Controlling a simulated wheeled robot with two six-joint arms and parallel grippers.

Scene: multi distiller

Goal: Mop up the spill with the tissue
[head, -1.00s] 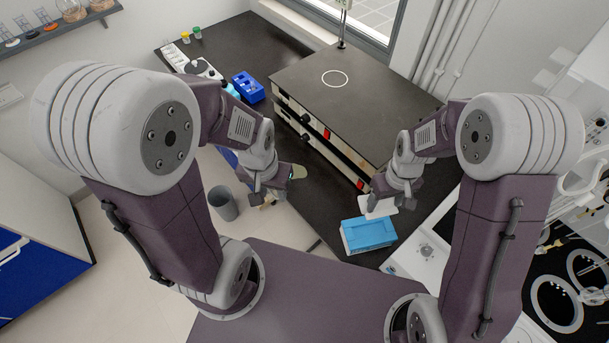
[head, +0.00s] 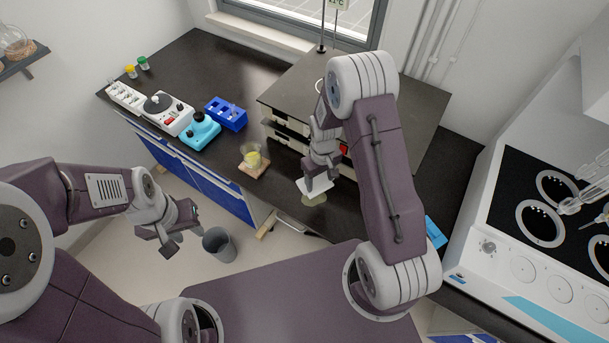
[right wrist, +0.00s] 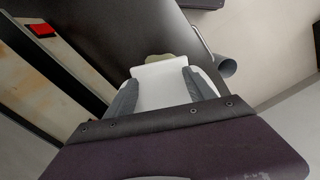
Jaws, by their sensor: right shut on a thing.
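The spill is a flat olive-yellow patch (head: 316,200) on the black bench near its front edge. Its far part also shows in the right wrist view (right wrist: 165,57), beyond the tissue. My right gripper (head: 317,184) is shut on a white tissue (head: 308,188). The tissue (right wrist: 165,88) lies flat between the fingers in the right wrist view and covers part of the spill from sight; whether it touches the bench I cannot tell. My left gripper (head: 180,230) is empty, with its fingers apart, off the bench at left. The blue tissue box (head: 435,232) is partly hidden behind my right arm.
A beaker with yellow content (head: 252,156) stands on a light pad left of the spill. A grey bin (head: 218,244) stands on the floor before the bench. A dark-topped raised unit (head: 340,95) stands behind. Blue racks (head: 226,113) and devices are further left.

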